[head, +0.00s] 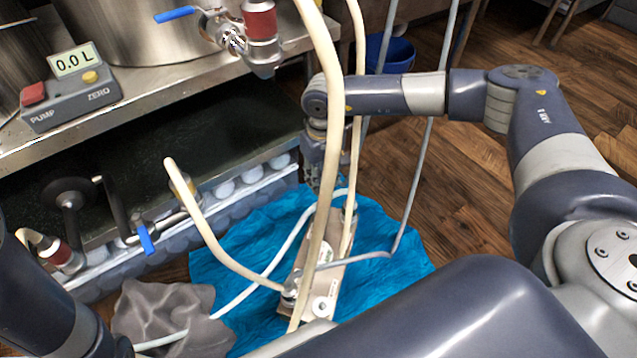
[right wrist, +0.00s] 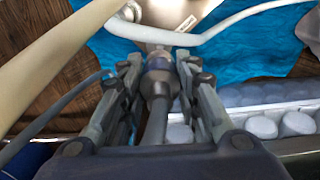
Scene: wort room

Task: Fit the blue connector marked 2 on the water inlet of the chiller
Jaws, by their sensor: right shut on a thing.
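The chiller (head: 321,293) is a narrow metal plate block lying on a blue cloth, with fittings at its ends and hoses running over it. Its pale end also shows at the top of the right wrist view (right wrist: 170,14). My right gripper (head: 316,180) is beyond the far end of the chiller, partly hidden behind a cream hose. In the right wrist view it is shut on a grey-blue connector (right wrist: 158,84) with a grey hose behind it. No number on it is readable. The water inlet cannot be made out. My left arm shows at lower left, its gripper out of view.
Cream hoses (head: 336,120) and thin grey hoses (head: 428,140) hang across the work area. The blue cloth (head: 392,262) lies on the wood floor. A bench with a pump box (head: 72,95), valves and a steel pot stands left. A grey rag (head: 165,312) lies front left.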

